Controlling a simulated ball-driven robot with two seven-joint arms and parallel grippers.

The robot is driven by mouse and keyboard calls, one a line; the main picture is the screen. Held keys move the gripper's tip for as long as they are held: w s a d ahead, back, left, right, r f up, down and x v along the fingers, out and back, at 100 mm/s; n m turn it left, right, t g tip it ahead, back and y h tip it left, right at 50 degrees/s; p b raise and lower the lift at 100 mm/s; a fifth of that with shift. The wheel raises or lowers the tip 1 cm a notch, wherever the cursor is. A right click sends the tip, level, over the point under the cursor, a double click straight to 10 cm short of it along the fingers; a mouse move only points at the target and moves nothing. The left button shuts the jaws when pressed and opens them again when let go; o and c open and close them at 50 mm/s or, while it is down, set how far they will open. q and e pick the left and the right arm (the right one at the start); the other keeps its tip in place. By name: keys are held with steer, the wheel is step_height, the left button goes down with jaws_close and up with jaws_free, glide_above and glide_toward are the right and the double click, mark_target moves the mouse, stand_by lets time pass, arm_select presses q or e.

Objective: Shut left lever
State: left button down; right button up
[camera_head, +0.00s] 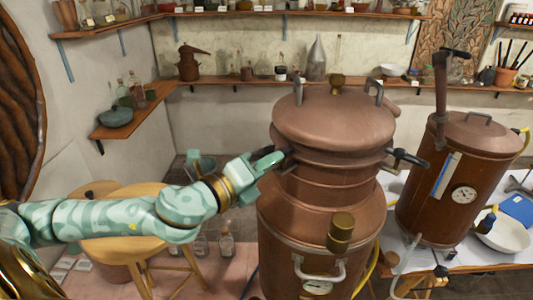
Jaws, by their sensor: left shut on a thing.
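A large copper alembic (333,126) with a domed lid stands in the middle of the head view. The left lever (289,156) is a dark handle on the left side of its neck, partly hidden by my gripper. My left gripper (273,160) is shut on this lever, with my green patterned arm reaching in from the left. A matching dark right lever (408,157) sticks out to the right of the neck. My right gripper is not in view.
A second copper vessel (478,158) with a dial stands on the right table, near a white bowl (502,236). A round wooden stool (118,250) is below my left arm. Shelves (240,13) with bottles line the walls.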

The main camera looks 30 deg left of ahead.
arm_select(q)
steer(key=shift+y, duration=0.3)
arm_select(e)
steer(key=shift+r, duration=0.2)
arm_select(q)
steer(key=c, duration=1.4)
jaws_free()
steer(key=shift+a, duration=0.15)
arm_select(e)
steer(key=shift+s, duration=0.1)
